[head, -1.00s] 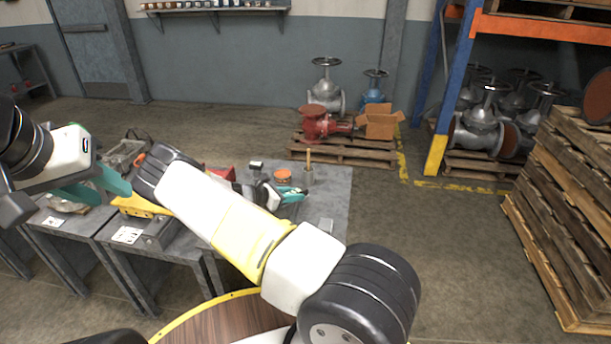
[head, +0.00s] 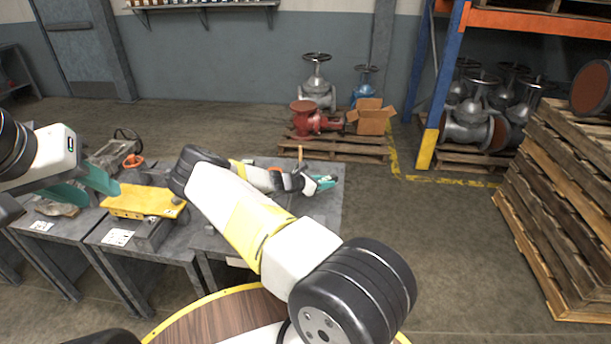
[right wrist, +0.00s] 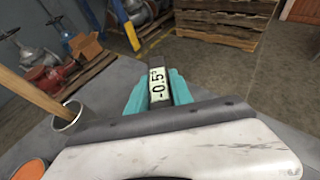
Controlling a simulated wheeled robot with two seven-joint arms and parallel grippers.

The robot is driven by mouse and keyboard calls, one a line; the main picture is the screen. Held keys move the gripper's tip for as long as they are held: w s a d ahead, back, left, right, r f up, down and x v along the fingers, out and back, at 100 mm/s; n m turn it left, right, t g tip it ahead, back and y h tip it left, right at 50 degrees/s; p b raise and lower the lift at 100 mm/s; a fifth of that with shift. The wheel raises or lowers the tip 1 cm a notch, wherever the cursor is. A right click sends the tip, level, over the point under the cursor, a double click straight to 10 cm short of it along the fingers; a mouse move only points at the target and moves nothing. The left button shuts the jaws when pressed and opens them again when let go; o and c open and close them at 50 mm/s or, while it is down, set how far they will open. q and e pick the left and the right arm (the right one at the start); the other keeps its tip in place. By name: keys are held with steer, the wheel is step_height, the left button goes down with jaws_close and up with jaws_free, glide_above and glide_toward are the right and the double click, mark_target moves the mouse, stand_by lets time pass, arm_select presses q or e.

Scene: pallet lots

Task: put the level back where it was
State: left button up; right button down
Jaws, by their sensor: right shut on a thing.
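In the right wrist view the level (right wrist: 157,84) shows as a narrow bar with a lit display reading -0.5°. It sits between the teal fingers of my right gripper (right wrist: 158,90), which is shut on it. In the head view my right gripper (head: 323,183) is over the far right part of the grey table (head: 318,212); the level is too small or hidden to make out there. My left gripper (head: 84,187) is at the left with its teal fingers apart, and I see nothing between them.
A metal cup (right wrist: 70,118) with a wooden handle in it stands left of my right gripper, near an orange lid (right wrist: 30,170). A yellow piece (head: 145,202) lies on the tables at left. Stacked pallets (head: 560,190) stand at right, with clear floor between.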

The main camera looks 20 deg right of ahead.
step_height(320, 180, down, 4)
steer(key=shift+d+r, duration=0.1)
steer(key=shift+r, duration=0.1)
steer(key=c, duration=1.1)
jaws_free()
